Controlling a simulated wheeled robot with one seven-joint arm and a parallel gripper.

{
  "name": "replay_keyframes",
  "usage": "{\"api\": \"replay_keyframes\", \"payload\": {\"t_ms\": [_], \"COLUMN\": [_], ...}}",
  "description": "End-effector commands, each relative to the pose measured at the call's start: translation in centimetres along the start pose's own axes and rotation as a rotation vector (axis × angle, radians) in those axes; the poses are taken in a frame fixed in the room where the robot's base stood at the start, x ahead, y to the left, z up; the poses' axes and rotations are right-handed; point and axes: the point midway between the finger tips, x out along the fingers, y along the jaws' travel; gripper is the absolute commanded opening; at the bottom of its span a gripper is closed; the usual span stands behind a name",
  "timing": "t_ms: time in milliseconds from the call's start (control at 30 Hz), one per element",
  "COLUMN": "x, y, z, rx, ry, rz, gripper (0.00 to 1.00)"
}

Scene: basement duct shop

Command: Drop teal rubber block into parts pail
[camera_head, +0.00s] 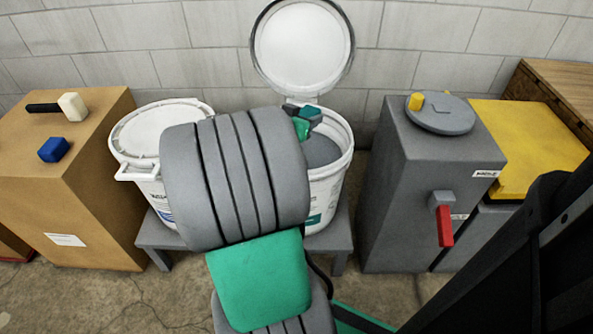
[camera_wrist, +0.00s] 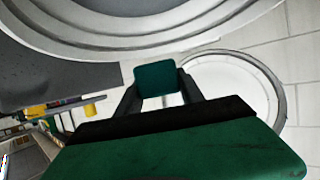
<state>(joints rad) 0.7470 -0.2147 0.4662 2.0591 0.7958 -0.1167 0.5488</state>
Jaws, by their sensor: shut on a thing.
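The teal rubber block (camera_head: 311,113) is held between the fingertips of my gripper (camera_head: 304,122), over the mouth of the open white pail (camera_head: 330,185), near its back rim. In the wrist view the block (camera_wrist: 155,78) sits between the two dark fingers of my gripper (camera_wrist: 158,88). The pail's round lid (camera_head: 302,48) stands raised behind it. My arm covers the pail's left side and part of its opening. I take this open pail for the parts pail; its label cannot be read. The block's exact height above the rim cannot be told.
A second white pail (camera_head: 160,130) with its lid on stands left, on the same grey bench (camera_head: 160,236). A cardboard-brown box (camera_head: 85,195) bears a mallet (camera_head: 68,105) and a blue block (camera_head: 54,149). A grey cabinet (camera_head: 405,180) with a red handle (camera_head: 444,225) stands right.

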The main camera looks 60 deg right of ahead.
Motion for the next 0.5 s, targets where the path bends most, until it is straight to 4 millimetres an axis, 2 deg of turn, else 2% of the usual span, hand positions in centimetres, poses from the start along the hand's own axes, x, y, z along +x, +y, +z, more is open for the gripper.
{"api": "replay_keyframes", "payload": {"t_ms": [33, 233, 333, 500], "x": [0.4, 1.5, 1.8, 1.8], "y": [0.0, -0.1, -0.1, -0.1], "z": [1.1, 3.8, 4.4, 4.4], "rx": [-0.002, -0.002, -0.002, -0.002], "ry": [-0.001, -0.001, 0.000, 0.000], "rz": [0.000, -0.002, -0.002, -0.003], "gripper": [0.06, 0.06, 0.06, 0.06]}}
